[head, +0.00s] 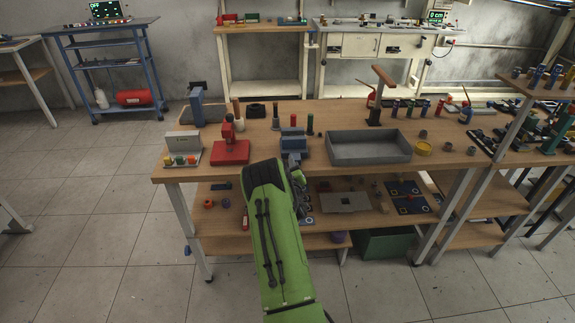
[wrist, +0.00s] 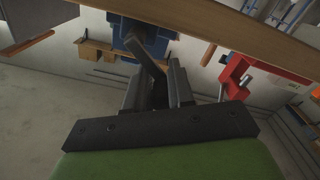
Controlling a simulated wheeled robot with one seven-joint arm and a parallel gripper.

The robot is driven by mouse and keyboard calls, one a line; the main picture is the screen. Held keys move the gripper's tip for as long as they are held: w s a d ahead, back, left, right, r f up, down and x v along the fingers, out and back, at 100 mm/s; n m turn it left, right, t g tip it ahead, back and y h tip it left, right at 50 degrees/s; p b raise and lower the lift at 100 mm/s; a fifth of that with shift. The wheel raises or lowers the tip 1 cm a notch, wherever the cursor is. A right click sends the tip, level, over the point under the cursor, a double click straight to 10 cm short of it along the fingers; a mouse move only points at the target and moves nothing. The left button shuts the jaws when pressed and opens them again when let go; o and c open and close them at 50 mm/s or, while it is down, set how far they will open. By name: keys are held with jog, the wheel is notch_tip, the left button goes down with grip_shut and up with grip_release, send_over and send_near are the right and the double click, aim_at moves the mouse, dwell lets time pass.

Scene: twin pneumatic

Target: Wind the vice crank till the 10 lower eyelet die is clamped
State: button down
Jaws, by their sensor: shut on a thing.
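The blue vice (head: 293,140) stands at the front edge of the workbench, near its middle. It also shows at the top of the wrist view (wrist: 142,35), just beyond my fingers. My gripper (head: 293,166) is at the vice's near side, low at the bench edge. In the wrist view my dark fingers (wrist: 162,88) are close together, shut on the vice crank. I cannot make out the lower eyelet die.
A red hand press (head: 231,150) stands left of the vice, and a grey tray (head: 369,148) stands to its right. Several small tools stand behind the vice. A lower shelf (head: 375,220) with parts runs under the bench (head: 265,137).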

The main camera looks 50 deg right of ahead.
jog(key=shift+a+f, duration=0.1)
jog(key=shift+f, duration=0.1)
jog(key=shift+s+d+r+m+b, duration=0.2)
jog(key=shift+s+d+m+b, duration=0.15)
jog(key=shift+m+b, duration=0.9)
jog(key=shift+s+d+r+m+b, duration=0.2)
jog(key=shift+s+d+m+b, duration=0.3)
jog(key=shift+m, duration=1.25)
jog(key=shift+s+d+r+m+b, duration=0.1)
jog(key=shift+s+r+m+b, duration=0.1)
jog(key=shift+m+b, duration=1.1)
jog(key=shift+m, duration=0.3)
jog(key=c, duration=1.1)
grip_release()
jog(key=shift+r, duration=0.2)
